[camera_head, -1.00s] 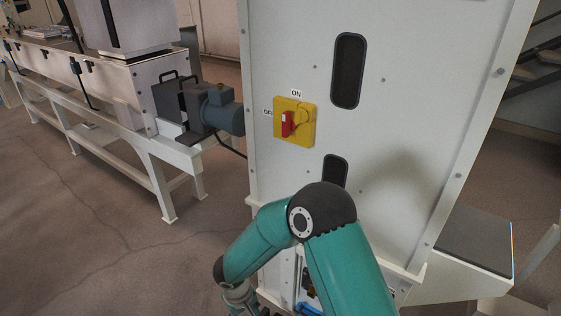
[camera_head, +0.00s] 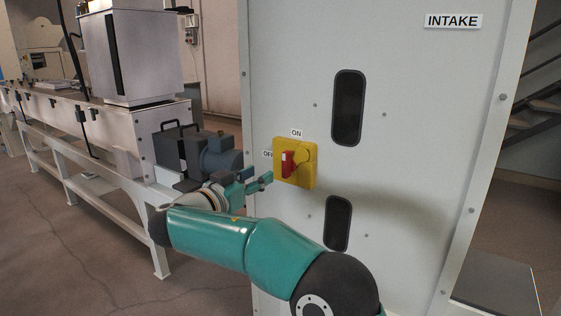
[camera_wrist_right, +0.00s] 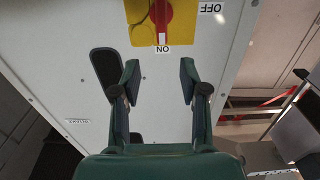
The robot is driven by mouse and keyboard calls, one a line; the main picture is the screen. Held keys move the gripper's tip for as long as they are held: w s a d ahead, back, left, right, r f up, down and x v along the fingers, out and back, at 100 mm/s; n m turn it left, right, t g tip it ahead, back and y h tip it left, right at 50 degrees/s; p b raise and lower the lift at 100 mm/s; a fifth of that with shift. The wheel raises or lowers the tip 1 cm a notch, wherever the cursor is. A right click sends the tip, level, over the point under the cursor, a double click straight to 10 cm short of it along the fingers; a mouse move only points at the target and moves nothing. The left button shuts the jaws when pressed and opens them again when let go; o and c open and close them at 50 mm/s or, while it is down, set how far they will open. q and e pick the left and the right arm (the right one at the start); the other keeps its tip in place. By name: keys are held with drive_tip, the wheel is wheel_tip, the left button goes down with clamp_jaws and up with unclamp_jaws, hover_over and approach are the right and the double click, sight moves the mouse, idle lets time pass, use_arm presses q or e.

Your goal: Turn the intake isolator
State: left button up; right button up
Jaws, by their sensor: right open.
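The intake isolator is a red handle (camera_head: 288,163) on a yellow plate (camera_head: 308,172), fixed to a pale cabinet door. An ON label (camera_head: 296,133) sits above the plate and an OFF label (camera_head: 267,154) at its left. The handle stands roughly upright, its end towards ON. My right gripper (camera_head: 262,181) is just left of the plate, open and empty, apart from the handle. In the right wrist view the open fingers (camera_wrist_right: 159,72) point at the door, with the red handle (camera_wrist_right: 161,16) beyond them at the top edge. My left gripper is out of view.
The cabinet (camera_head: 420,120) carries an INTAKE sign (camera_head: 453,21) and dark oval slots (camera_head: 347,108) near the isolator. A blue-grey motor (camera_head: 219,158) on a white bench frame stands behind my right gripper. Stairs (camera_head: 535,125) are at the right.

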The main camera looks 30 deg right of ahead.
sight(285, 160)
drive_tip(key=p+x, duration=0.2)
drive_tip(key=x, duration=0.9)
drive_tip(key=shift+w+d, duration=0.15)
drive_tip(key=shift+d, duration=0.15)
